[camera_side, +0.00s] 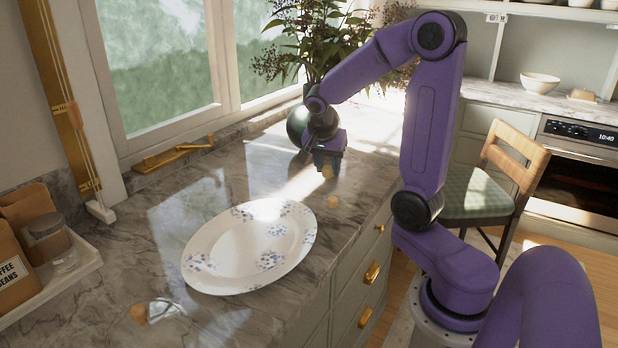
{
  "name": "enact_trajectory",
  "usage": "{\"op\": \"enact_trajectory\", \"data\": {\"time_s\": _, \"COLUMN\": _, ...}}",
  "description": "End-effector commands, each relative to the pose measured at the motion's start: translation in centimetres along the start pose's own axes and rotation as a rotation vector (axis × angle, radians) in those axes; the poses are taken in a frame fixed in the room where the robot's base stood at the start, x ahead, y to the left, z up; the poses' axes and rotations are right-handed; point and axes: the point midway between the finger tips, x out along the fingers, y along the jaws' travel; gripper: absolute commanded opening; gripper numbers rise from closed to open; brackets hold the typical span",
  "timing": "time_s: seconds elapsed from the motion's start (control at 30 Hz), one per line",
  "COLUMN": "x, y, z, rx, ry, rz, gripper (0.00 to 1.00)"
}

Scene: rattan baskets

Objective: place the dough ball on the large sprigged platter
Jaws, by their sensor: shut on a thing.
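The large sprigged platter (228,262) is white and oval with blue sprigs on its rim, and lies on the marble counter left of centre. It is empty. My gripper (326,165) points down beyond the platter's far right side, shut on a small tan dough ball (328,173). The ball shows just under the fingertips; whether it touches the counter I cannot tell. A second small tan ball (333,202) lies on the counter nearer the platter, apart from its rim. A third tan piece (138,313) lies at the front left.
A dark round vase (297,126) with leafy stems stands just behind my gripper. A tray (45,282) with a jar (50,240) and coffee bags sits at the left. A glossy small item (163,310) lies in front of the platter. The counter between gripper and platter is mostly clear.

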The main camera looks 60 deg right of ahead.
Motion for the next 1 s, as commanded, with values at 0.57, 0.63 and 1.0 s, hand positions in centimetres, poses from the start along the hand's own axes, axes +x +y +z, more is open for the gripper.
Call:
{"op": "enact_trajectory", "data": {"time_s": 0.57, "x": -7.2, "y": -1.0, "z": 15.3, "rx": -0.007, "ry": -0.011, "rz": -0.005, "gripper": 0.25}}
{"op": "enact_trajectory", "data": {"time_s": 0.63, "x": -7.8, "y": -0.7, "z": 16.8, "rx": -0.006, "ry": -0.008, "rz": -0.005, "gripper": 0.25}}
{"op": "enact_trajectory", "data": {"time_s": 1.0, "x": -8.7, "y": -0.6, "z": 19.6, "rx": 0.001, "ry": 0.001, "rz": 0.002, "gripper": 0.25}}
